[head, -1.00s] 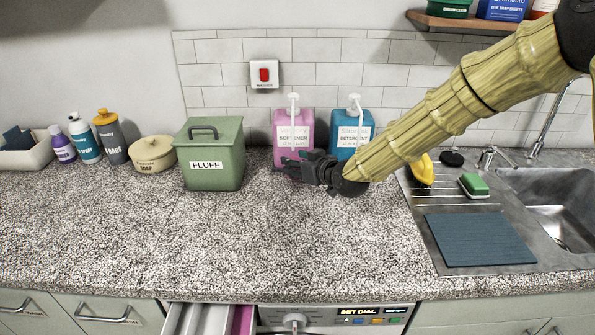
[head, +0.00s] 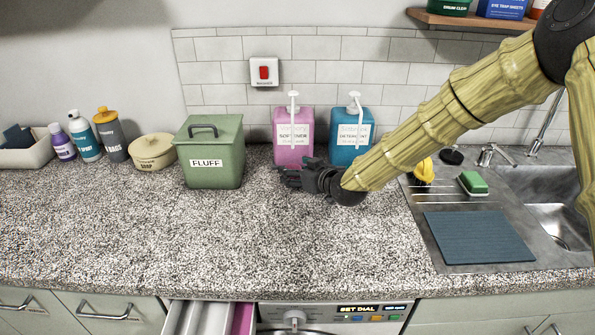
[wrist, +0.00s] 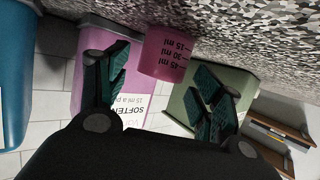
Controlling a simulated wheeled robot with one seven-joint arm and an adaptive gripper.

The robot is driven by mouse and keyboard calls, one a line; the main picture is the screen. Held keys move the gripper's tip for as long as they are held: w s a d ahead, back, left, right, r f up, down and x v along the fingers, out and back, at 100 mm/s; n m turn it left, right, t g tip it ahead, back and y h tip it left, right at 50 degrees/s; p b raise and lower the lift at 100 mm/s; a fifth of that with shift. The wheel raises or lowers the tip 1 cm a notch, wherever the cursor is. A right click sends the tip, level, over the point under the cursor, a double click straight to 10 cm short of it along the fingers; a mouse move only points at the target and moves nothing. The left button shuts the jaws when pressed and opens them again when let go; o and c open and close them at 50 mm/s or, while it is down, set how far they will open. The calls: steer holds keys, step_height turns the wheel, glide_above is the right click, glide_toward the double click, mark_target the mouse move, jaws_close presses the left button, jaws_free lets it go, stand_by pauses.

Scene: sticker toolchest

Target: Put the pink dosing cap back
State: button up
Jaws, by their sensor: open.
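The pink dosing cap (wrist: 165,52), marked in ml, stands on the counter in the wrist view, which is upside down. It lies between and just beyond the fingers of my gripper (wrist: 164,76), which is open and empty; contact cannot be told. In the head view my gripper (head: 290,179) is low over the counter in front of the pink softener bottle (head: 293,138), and the cap cannot be made out there. The softener bottle also shows behind the cap in the wrist view (wrist: 140,102). It has a white pump on top.
A green FLUFF bin (head: 210,170) stands left of my gripper, and a blue detergent bottle (head: 350,145) stands behind and to the right. The sink (head: 550,200) is at the right. The front counter is clear. A drawer (head: 205,318) is open below.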

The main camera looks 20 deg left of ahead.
steer(key=shift+r, duration=0.25)
steer(key=shift+s+d, duration=0.15)
steer(key=shift+d, duration=0.2)
steer(key=b+v, duration=0.1)
steer(key=v, duration=1)
steer(key=shift+s+b, duration=0.15)
steer(key=shift+b, duration=0.2)
